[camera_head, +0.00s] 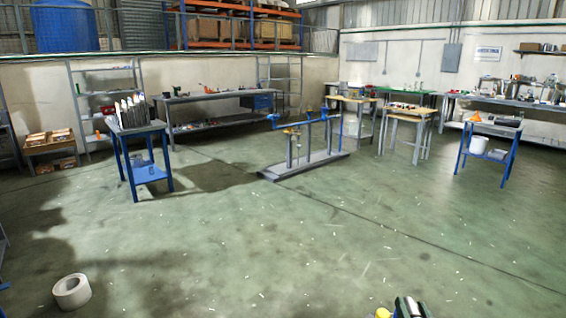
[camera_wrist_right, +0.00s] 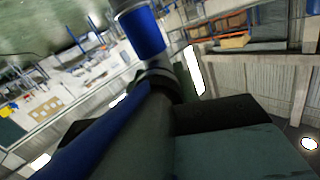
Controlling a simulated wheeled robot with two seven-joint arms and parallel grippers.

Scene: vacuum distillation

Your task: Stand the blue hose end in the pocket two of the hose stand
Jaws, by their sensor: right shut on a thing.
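My right gripper (camera_head: 407,308) shows only in part at the bottom edge of the head view. In the right wrist view its dark fingers are closed on the blue hose end (camera_wrist_right: 144,34). There the hose end has a blue band, a pale tip above it and a grey collar below it. A length of blue hose (camera_wrist_right: 90,140) runs down to the lower left. The hose end is held in the air, clear of any stand. I cannot pick out the hose stand or its pocket two for certain in either view. My left gripper is in neither view.
A blue table (camera_head: 137,129) with upright items stands at the left. A low pipe rig (camera_head: 303,166) stands mid-floor. Wooden (camera_head: 409,115) and blue (camera_head: 489,128) tables stand at the right. A white roll (camera_head: 72,292) lies on the floor, front left. The near floor is mostly clear.

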